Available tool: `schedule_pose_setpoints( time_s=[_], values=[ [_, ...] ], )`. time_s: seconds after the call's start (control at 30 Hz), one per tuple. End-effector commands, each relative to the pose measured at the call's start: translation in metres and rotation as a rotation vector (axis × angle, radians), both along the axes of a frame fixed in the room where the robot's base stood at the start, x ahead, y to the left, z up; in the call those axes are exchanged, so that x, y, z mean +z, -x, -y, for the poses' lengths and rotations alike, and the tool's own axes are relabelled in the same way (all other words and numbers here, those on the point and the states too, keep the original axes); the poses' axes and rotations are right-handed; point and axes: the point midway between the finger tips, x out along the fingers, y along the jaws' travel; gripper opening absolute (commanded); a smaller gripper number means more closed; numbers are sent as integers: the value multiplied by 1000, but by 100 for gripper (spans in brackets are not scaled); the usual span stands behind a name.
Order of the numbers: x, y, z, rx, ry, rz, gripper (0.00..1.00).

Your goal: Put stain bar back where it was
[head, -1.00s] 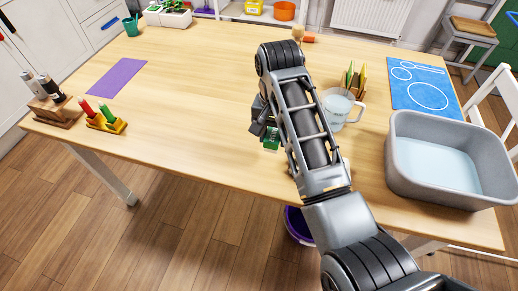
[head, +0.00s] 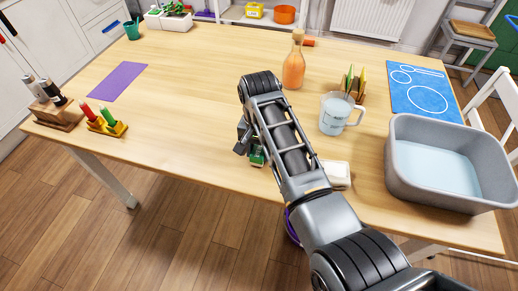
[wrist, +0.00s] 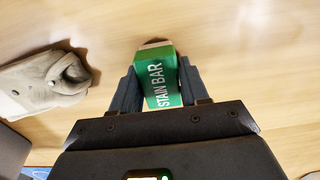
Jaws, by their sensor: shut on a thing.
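The stain bar (wrist: 160,82) is a green block with white "STAIN BAR" lettering and a pale end. It sits between the two fingers of my gripper (wrist: 158,88), which is shut on it. In the head view the bar's green side (head: 257,157) shows beside my arm, over the front middle of the wooden table (head: 190,110). My gripper (head: 244,140) is partly hidden behind my arm there. I cannot tell whether the bar touches the table.
A pale folded item (head: 337,174) lies right of my arm. A purple mat (head: 118,81), a marker holder (head: 108,126) and a bottle rack (head: 58,115) stand left. The middle left is clear.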

Motion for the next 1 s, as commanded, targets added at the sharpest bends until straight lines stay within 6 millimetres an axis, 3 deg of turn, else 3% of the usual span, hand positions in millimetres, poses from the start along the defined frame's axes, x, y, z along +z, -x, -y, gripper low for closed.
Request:
schedule_pose_setpoints(
  time_s=[0.07,0.1,0.33,0.67,0.77,1.0],
  values=[
    [-3,0,0,0,0,0,20],
    [-2,0,0,0,0,0,48],
    [-2,0,0,0,0,0,70],
    [4,0,0,0,0,1,70],
    [15,-1,0,0,-1,3,70],
    [64,-2,0,0,-2,5,70]
  ],
)
